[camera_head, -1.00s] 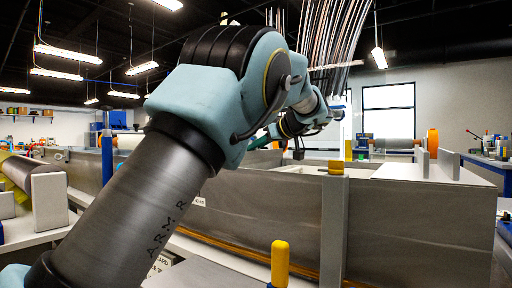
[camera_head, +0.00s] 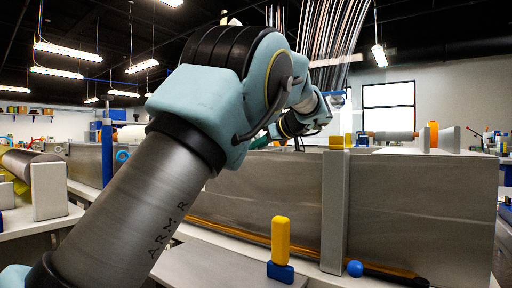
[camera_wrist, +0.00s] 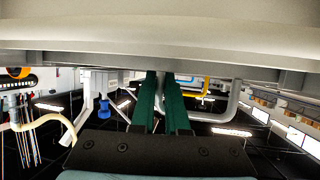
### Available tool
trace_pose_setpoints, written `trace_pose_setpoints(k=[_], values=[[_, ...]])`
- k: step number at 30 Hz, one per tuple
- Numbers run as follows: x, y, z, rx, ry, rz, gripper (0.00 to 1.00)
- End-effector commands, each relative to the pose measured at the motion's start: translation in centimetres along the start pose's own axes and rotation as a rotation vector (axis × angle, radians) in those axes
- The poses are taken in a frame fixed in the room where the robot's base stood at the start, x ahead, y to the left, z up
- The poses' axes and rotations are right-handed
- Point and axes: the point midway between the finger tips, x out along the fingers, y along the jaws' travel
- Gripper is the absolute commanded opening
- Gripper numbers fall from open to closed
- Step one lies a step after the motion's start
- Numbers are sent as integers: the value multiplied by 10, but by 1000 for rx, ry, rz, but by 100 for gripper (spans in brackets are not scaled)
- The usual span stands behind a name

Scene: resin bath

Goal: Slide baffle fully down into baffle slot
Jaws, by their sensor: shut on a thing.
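In the head view my gripper (camera_head: 262,141) is small and partly behind my arm, with green fingers low by the top edge of a grey metal bath (camera_head: 420,205). In the wrist view, which is upside down, the two green fingers (camera_wrist: 162,78) are close together and shut on a thin grey part between their tips. That part is probably the baffle, but its outline does not show. The fingertips meet a grey edge under a broad pale band (camera_wrist: 160,40). I cannot tell whether this band is baffle or bath. The slot is hidden in both views.
A grey upright with a yellow top (camera_head: 337,142) stands against the bath wall. A yellow handle on a blue base (camera_head: 280,240) and a blue ball (camera_head: 354,268) are in front. A blue post (camera_head: 107,150) stands at left. A grey curved tube (camera_wrist: 225,105) is beside the fingers.

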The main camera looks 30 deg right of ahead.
Motion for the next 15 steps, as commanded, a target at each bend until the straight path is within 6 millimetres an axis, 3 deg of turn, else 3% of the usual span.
trace_pose_setpoints(k=[5, 6, 15], values=[[4, 0, 8, -1, 2, 1, 0], [3, 0, 7, -2, 2, 1, 14], [3, 0, 7, 0, 1, 0, 47]])
